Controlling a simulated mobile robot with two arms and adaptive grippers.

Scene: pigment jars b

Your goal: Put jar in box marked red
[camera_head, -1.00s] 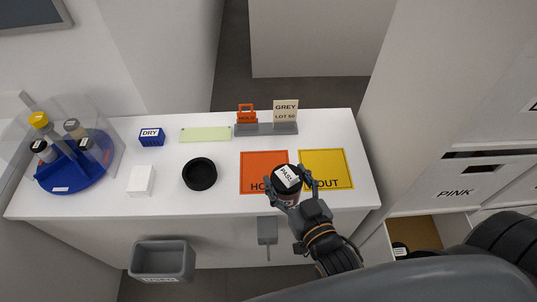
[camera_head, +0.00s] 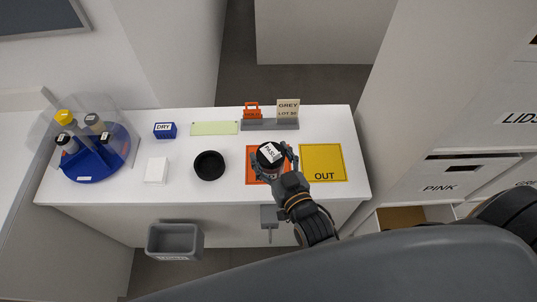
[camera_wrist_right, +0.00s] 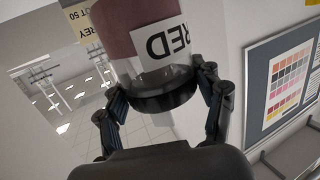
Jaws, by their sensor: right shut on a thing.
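My right gripper (camera_head: 275,163) is shut on a jar (camera_head: 270,154), held over the orange mat. The jar's black lid carries a white label reading PASS. In the right wrist view the jar (camera_wrist_right: 140,35) is clear with dull red-brown contents, and its side label reads RED, upside down in the picture. The fingers of the right gripper (camera_wrist_right: 160,100) grip it near its black end. No box marked red shows; the right-hand drawer fronts read PINK (camera_head: 438,188) and LIDS. Below PINK a drawer (camera_head: 402,217) stands open, its inside mostly hidden. My left gripper is out of view.
The white table holds the orange mat (camera_head: 253,178), the yellow OUT mat (camera_head: 323,164), a black round dish (camera_head: 209,165), a white block (camera_head: 156,170), a blue DRY box (camera_head: 165,131) and a blue jar carousel (camera_head: 95,165). A grey bin (camera_head: 174,240) hangs in front.

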